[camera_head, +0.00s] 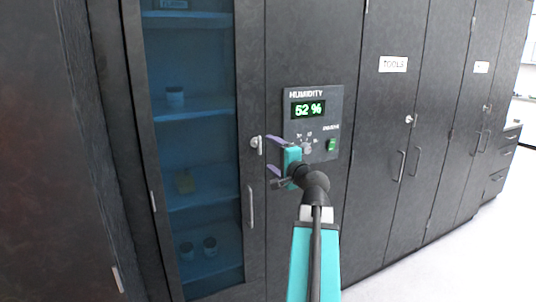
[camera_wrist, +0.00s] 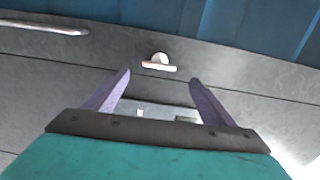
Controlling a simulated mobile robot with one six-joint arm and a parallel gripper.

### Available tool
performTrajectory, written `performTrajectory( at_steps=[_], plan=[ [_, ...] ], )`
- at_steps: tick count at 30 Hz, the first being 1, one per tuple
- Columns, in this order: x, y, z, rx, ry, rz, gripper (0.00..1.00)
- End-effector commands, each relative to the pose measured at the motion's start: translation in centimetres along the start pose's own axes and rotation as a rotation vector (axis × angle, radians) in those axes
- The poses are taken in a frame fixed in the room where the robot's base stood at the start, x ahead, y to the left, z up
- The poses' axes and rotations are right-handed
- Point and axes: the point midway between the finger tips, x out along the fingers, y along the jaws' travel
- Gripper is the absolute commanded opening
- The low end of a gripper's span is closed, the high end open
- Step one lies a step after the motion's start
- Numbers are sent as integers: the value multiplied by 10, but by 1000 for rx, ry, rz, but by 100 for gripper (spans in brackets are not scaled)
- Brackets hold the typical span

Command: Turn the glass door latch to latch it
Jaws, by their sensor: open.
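The glass door (camera_head: 200,108) is a dark-framed cabinet door with a blue-tinted pane, and it looks closed. Its latch (camera_head: 257,144) is a small pale knob on the right frame, above the door handle. In the wrist view the latch (camera_wrist: 159,62) lies ahead of the fingers, roughly centred between them, with a rounded tab on a short bar. My gripper (camera_head: 271,155) is open and empty, with its two purple fingers pointing left toward the latch. In the wrist view my gripper (camera_wrist: 158,88) has its fingers spread, and they look apart from the latch.
A humidity panel (camera_head: 313,123) reading 52 % is mounted just behind and right of my gripper. The door handle (camera_head: 251,206) is below the latch. A TOOLS cabinet (camera_head: 393,120) stands to the right. Jars and small items sit on shelves behind the glass. Open floor (camera_head: 450,260) lies at right.

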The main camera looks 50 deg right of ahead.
Motion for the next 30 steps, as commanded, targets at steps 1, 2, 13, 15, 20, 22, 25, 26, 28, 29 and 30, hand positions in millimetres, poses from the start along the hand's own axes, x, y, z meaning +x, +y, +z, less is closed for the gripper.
performTrajectory(
  at_steps=[1, 2, 13, 15, 20, 22, 25, 26, 28, 29, 30],
  plan=[
    [-8, 1, 1, 0, 1, 0, 77],
    [-11, 1, 1, 0, 0, 0, 77],
    [-28, 0, 1, 0, -1, 0, 77],
    [-28, 0, 1, 0, -1, 0, 77],
    [-27, 0, 1, 0, -3, 0, 77],
    [-27, 0, 1, 0, -3, 0, 77],
    [-27, 0, 1, 0, -2, 0, 77],
    [-27, 0, 1, 0, -2, 0, 77],
    [-26, 1, 2, 0, -3, 2, 77],
    [-26, 2, 3, -1, -5, 4, 77],
    [-25, 5, 4, -2, -8, 8, 77]
  ],
)
